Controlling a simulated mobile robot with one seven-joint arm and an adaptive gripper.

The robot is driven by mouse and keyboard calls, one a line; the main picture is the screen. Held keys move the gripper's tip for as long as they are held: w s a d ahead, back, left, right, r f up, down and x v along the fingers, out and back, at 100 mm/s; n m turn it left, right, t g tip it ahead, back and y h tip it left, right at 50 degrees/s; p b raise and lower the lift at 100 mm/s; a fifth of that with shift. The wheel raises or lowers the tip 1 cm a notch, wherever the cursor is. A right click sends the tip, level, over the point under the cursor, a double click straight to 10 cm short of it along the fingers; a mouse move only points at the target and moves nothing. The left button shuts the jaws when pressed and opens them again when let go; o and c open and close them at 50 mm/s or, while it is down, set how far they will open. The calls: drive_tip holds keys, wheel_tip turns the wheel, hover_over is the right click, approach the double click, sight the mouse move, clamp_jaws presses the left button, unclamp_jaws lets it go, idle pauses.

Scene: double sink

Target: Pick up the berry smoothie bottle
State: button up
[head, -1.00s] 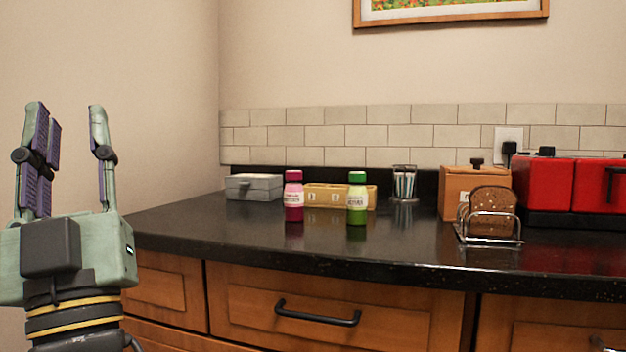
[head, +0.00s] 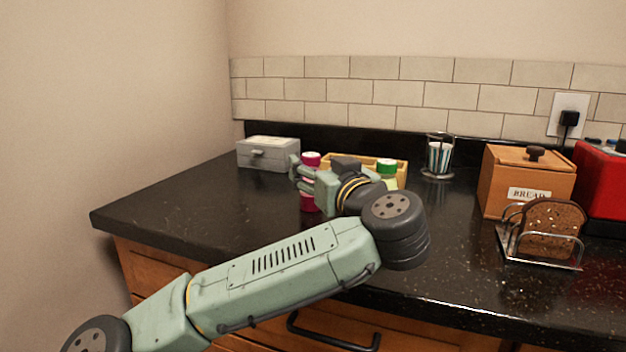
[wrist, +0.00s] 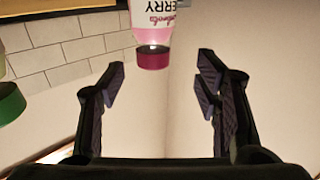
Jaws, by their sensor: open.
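The berry smoothie bottle has a magenta cap (head: 311,159) and a pink-red body, and stands on the black counter in the head view. My gripper (head: 297,172) is in front of it and hides its middle. In the wrist view the bottle (wrist: 152,30) appears upside down, with part of a label reading "ERRY". Its cap points down into the space between my open fingertips (wrist: 162,72). The fingers are apart on either side, and neither visibly touches the bottle.
A green-capped bottle (head: 387,168) stands close to the right, partly behind my wrist. A wooden box (head: 398,167) is behind both bottles. A grey box (head: 268,153) is at the back left. A bread box (head: 525,180) and toast rack (head: 540,262) stand right. The left counter is clear.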

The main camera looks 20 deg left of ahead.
sight(314, 162)
drive_tip(key=p+x, duration=0.1)
drive_tip(key=x, duration=0.4)
drive_tip(key=shift+w+d+p, duration=0.2)
drive_tip(key=shift+d+p, duration=0.05)
drive_tip(key=shift+p, duration=0.15)
drive_tip(key=shift+w+a, duration=0.3)
drive_tip(key=shift+w, duration=0.1)
drive_tip(key=shift+c, duration=0.4)
clamp_jaws()
